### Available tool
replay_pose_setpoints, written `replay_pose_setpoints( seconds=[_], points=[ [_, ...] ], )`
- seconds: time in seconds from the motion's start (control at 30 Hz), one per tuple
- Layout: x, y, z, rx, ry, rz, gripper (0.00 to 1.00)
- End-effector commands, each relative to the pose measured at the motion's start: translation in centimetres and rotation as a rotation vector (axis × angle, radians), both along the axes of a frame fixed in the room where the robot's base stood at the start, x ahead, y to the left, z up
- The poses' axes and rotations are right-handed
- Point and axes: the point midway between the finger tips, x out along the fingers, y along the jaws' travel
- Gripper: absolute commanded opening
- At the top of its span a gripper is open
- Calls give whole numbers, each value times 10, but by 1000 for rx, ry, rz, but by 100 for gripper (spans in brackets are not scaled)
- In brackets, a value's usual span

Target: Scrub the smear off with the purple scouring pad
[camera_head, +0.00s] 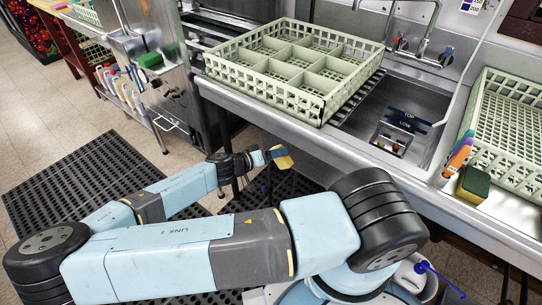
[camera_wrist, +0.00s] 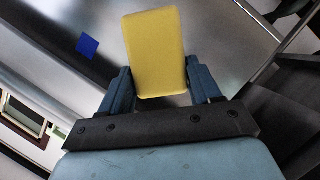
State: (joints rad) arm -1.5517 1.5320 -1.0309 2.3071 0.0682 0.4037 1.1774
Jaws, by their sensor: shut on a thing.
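My gripper (camera_wrist: 161,88) is shut on a yellow sponge block (camera_wrist: 155,50), with one finger on each side. In the head view, my gripper (camera_head: 272,154) holds this yellow block (camera_head: 284,160) low in front of the counter; a thin bluish strip shows beside the yellow, its exact colour hard to tell. The wrist view shows grey steel beyond the block, with a flat blue square (camera_wrist: 88,45) on it at upper left. I cannot tell whether the block touches the steel. A purple-topped orange item (camera_head: 460,155) stands by the right rack. I cannot make out a smear.
A pale green dish rack (camera_head: 290,117) stands on the steel counter, left of the sink (camera_head: 410,110). A green-and-yellow sponge (camera_head: 474,185) lies by another rack (camera_head: 510,130) at right. A green item (camera_head: 151,60) is on the steel unit at left. Black mats (camera_head: 70,180) cover the floor.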

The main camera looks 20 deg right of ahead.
Motion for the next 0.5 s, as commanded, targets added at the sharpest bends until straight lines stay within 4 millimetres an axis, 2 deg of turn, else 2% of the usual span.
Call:
replay_pose_setpoints(
  seconds=[0.2,0.5],
  points=[
    [13,-21,0,0,0,-7,38],
    [23,-35,0,1,0,-7,38]
  ],
)
